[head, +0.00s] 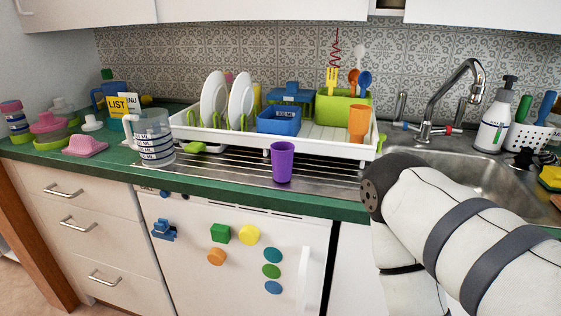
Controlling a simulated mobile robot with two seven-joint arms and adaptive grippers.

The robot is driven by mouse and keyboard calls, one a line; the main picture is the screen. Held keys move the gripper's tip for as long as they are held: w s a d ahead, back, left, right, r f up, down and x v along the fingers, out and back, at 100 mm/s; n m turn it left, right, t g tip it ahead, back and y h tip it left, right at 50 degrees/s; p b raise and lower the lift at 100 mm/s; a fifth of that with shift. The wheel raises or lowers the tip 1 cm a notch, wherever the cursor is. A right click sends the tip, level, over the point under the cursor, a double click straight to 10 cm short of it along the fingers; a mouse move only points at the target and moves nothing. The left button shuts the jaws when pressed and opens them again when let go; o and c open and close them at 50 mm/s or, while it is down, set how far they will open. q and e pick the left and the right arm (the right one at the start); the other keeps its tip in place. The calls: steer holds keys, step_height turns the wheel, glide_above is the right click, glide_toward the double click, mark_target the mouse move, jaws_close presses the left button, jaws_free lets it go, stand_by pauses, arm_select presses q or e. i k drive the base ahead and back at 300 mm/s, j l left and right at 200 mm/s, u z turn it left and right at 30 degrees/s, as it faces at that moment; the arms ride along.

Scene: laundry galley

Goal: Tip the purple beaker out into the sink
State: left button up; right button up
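The purple beaker (282,162) stands upright on the ribbed metal drainboard, in front of the dish rack and close to the counter's front edge. I cannot see down to its bottom, so its contents are hidden. The metal sink (462,171) is at the right, below the tap (450,95). My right arm, bent in front of the sink, hides its front part. Neither gripper shows in the head view, and nothing touches the beaker.
The white dish rack (330,147) holds plates, a blue tub (279,120), a green caddy (343,106) and an orange cup (358,124). A clear measuring jug (154,140) stands left of the beaker. A soap bottle (495,120) is behind the sink. The drainboard right around the beaker is clear.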

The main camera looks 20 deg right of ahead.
mark_target(282, 153)
steer(key=i+l+z, duration=0.15)
steer(key=z, duration=0.2)
steer(key=i+l+z, duration=0.15)
steer(key=l+z, duration=0.2)
steer(key=i+l+z, duration=0.2)
steer(key=z, duration=0.15)
